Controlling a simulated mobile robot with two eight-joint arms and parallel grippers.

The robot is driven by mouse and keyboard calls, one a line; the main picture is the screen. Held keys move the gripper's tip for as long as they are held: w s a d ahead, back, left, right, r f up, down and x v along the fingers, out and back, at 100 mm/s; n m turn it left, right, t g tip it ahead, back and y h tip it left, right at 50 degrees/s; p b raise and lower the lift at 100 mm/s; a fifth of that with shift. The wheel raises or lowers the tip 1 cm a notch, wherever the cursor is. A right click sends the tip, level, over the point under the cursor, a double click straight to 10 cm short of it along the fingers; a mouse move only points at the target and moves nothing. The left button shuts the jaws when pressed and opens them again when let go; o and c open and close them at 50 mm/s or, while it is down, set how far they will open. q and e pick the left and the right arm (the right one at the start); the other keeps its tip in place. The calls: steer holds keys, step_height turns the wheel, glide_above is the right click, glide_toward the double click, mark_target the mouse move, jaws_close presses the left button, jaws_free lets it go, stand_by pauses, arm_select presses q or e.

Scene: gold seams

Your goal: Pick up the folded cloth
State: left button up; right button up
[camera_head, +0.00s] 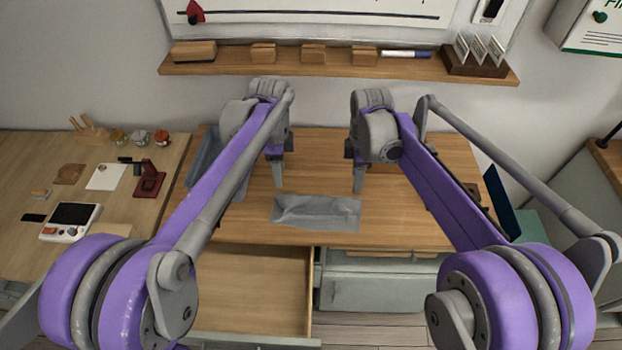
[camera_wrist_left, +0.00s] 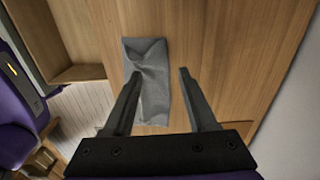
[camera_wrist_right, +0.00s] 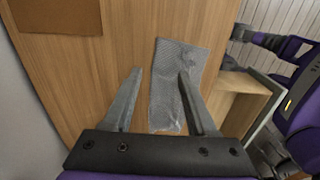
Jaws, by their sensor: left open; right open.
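The folded cloth (camera_head: 316,213) is grey and creased and lies flat on the wooden table, near its front edge. It also shows in the left wrist view (camera_wrist_left: 152,75) and the right wrist view (camera_wrist_right: 172,85). My left gripper (camera_head: 278,186) is open and empty, above the table just behind the cloth's left end. My right gripper (camera_head: 358,190) is open and empty, just behind the cloth's right end. In each wrist view one finger overlaps the cloth in the picture, with nothing between the fingers gripped.
An open, empty drawer (camera_head: 250,285) sticks out below the table's front left. A grey-blue bin (camera_head: 203,160) stands at the table's left. A side desk holds a small device (camera_head: 70,222) and jars. A wall shelf (camera_head: 230,67) runs behind. The table around the cloth is clear.

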arm_select(q)
glide_above(284, 201)
steer(key=shift+w+f, duration=0.15)
steer(key=shift+f, duration=3.75)
arm_select(e)
steer(key=shift+f, duration=3.9)
arm_select(q)
steer(key=shift+s+f+b, duration=0.2)
steer(key=shift+f+b, duration=0.25)
steer(key=shift+f, duration=0.25)
arm_select(e)
steer(key=shift+s+f, duration=0.25)
steer(key=shift+f, duration=0.45)
arm_select(q)
steer(key=shift+r, duration=0.1)
arm_select(e)
steer(key=shift+r, duration=0.15)
arm_select(q)
steer(key=shift+f, duration=0.55)
jaws_close()
arm_select(e)
jaws_close()
